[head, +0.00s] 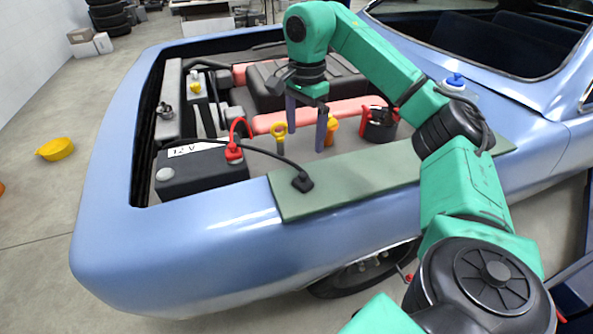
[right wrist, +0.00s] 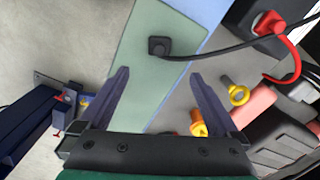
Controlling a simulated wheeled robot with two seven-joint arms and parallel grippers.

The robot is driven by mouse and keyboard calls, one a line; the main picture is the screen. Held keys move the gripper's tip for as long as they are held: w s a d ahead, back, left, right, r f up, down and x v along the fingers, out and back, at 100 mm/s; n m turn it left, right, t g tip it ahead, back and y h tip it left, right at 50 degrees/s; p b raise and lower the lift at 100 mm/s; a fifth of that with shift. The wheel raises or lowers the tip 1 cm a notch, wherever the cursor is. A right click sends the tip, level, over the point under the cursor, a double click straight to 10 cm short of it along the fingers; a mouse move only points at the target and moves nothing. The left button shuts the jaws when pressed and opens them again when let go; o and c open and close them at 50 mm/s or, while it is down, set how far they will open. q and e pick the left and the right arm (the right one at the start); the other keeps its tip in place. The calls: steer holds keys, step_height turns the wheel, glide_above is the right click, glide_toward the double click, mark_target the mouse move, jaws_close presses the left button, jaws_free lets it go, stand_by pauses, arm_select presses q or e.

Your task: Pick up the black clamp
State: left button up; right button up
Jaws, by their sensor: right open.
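The black clamp (head: 303,182) lies on the green mat (head: 345,192) over the blue car's fender, with a black cable running from it. It also shows in the right wrist view (right wrist: 158,46), beyond the fingertips and roughly centred between them. My right gripper (head: 306,138) is open and empty, apart from the clamp and above the engine bay. Its two dark fingers also show in the right wrist view (right wrist: 160,74). My left gripper is in neither view.
A battery marked 12 V (head: 205,175) stands left of the mat, with a red clamp (head: 234,152) and red cable on it. Yellow (head: 280,133) and orange (head: 331,130) caps stand in the bay behind the mat. A blue-capped object (head: 455,82) is at right.

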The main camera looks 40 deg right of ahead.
steer(key=b, duration=0.4)
glide_above(302, 175)
steer(key=f, duration=0.7)
steer(key=shift+s+d, duration=0.2)
steer(key=f, duration=0.3)
steer(key=f+p, duration=0.1)
steer(key=f, duration=0.2)
steer(key=shift+w+a+f, duration=0.15)
steer(key=shift+w+f, duration=0.05)
steer(key=shift+f, duration=0.2)
steer(key=shift+w+f, duration=0.1)
steer(key=shift+f, duration=0.05)
steer(key=c, duration=1.5)
